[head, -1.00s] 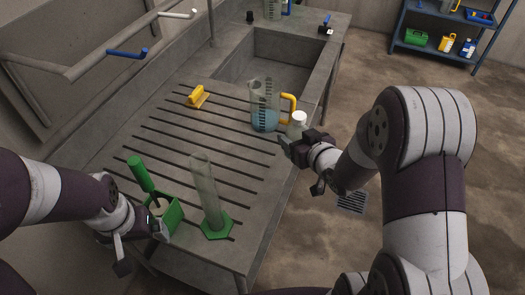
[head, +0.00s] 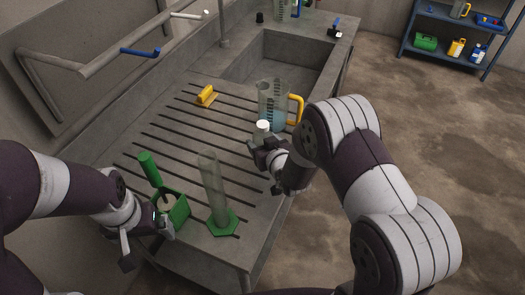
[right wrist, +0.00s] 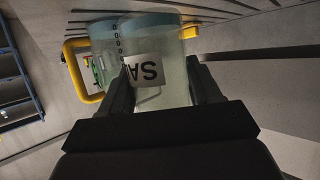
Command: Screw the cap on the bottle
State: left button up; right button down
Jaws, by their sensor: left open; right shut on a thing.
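The bottle (right wrist: 165,80) is translucent with a printed white label, which reads upside down in the right wrist view. My right gripper (head: 262,147) is shut around its body, one finger on each side. The white cap (head: 263,126) shows on top of the bottle in the head view, where the gripper hides most of the body. I cannot tell how tightly the cap sits. The bottle is over the bench's front edge, before a jug. My left gripper (head: 158,222) is open and empty, beside a green holder at the lower left, far from the bottle.
A jug (head: 272,103) with a yellow handle and blue liquid stands behind the bottle. A clear cylinder (head: 212,190) on a green base and a green holder (head: 178,212) stand nearer me. A yellow brush (head: 206,96) lies on the slotted drainboard, mostly clear at its middle. The sink (head: 290,60) is behind.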

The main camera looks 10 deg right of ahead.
notch_tip(320, 180, down, 4)
jog(key=shift+f, duration=0.1)
dwell(0.5)
jog(key=shift+f, duration=0.15)
jog(key=shift+c, duration=1.1)
grip_release()
jog(key=shift+s+r, duration=0.2)
jog(key=shift+r, duration=0.15)
jog(key=v, duration=1.1)
jog(key=shift+s, duration=0.25)
